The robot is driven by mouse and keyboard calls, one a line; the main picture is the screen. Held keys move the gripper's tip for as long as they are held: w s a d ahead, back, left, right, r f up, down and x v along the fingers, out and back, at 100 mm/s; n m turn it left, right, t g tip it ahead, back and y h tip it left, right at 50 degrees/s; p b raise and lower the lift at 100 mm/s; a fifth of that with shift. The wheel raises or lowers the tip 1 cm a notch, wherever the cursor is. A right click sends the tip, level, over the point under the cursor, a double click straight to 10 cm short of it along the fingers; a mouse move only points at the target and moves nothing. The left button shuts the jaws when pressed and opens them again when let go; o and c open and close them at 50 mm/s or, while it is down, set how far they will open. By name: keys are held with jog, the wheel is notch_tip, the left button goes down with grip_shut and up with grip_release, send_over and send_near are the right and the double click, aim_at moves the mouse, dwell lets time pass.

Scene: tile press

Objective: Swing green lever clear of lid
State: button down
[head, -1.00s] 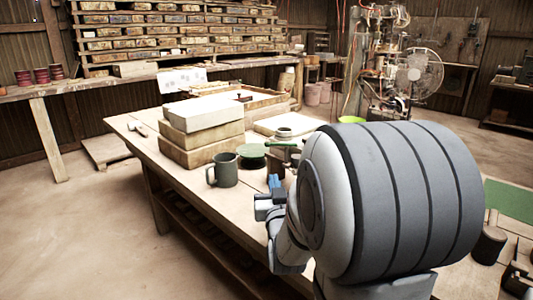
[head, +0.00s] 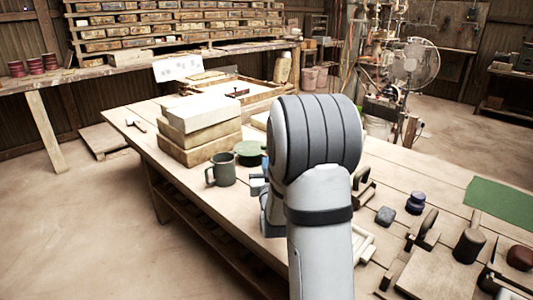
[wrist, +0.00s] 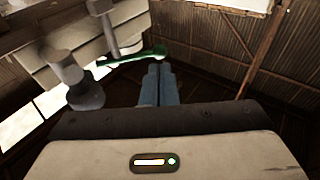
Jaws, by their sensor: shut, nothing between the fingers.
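The green lever (wrist: 132,57) shows in the wrist view as a thin bar running left to right, near a grey post (wrist: 104,28). My gripper (wrist: 160,68) has its blue fingers shut together and empty, with the tips close to the right end of the lever. I cannot tell whether they touch it. In the head view my own arm hides the lever, and only a bit of my gripper shows left of the arm. I cannot make out the lid with certainty in either view.
Stacked pale blocks (head: 200,130) stand behind the mug. Dark tools and a green mat (head: 500,203) lie to the right.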

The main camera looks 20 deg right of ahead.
aim_at(264, 149)
jog(key=shift+x, duration=2.15)
